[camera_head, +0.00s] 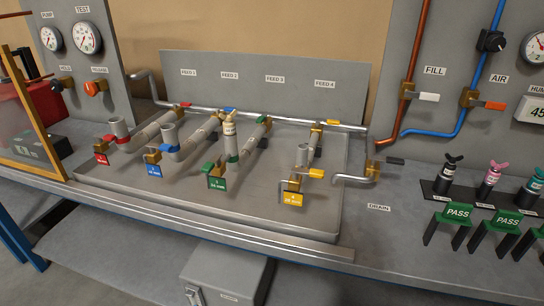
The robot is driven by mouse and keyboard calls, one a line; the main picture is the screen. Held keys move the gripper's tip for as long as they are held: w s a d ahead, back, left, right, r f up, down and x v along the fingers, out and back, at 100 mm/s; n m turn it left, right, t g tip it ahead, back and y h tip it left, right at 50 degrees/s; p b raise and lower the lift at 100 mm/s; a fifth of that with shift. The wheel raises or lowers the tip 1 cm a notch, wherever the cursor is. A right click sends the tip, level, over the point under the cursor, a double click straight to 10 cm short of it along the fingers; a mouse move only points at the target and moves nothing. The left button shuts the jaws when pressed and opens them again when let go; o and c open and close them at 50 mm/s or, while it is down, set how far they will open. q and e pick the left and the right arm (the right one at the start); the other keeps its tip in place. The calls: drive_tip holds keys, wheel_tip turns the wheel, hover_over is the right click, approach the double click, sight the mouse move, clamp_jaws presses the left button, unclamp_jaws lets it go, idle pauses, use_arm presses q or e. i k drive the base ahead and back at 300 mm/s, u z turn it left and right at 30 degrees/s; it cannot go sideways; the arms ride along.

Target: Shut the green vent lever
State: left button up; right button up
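The green-labelled line has two green-handled valves. A small green lever (209,168) sits at the front end, just above the green tag (217,183). Another green lever (263,121) is at the rear, by the long horizontal pipe. Which one is the vent lever is not labelled legibly. A light, green-banded cylinder (231,142) with a brass-coloured top stands upright on this line between the two. The front lever is too small to tell its exact angle to the pipe. Neither of my grippers is in view.
Parallel lines with red (102,159), blue (153,170) and yellow (292,198) tags flank the green one, with their own levers and upright stubs. Black and pink bottles (489,180) and green PASS stands (458,214) are at right. Bare tray surface (250,190) lies between the front valves.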

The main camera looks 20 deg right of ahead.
sight(207, 168)
drive_tip(key=z, duration=0.4)
drive_tip(key=i, duration=0.5)
drive_tip(key=z, duration=0.5)
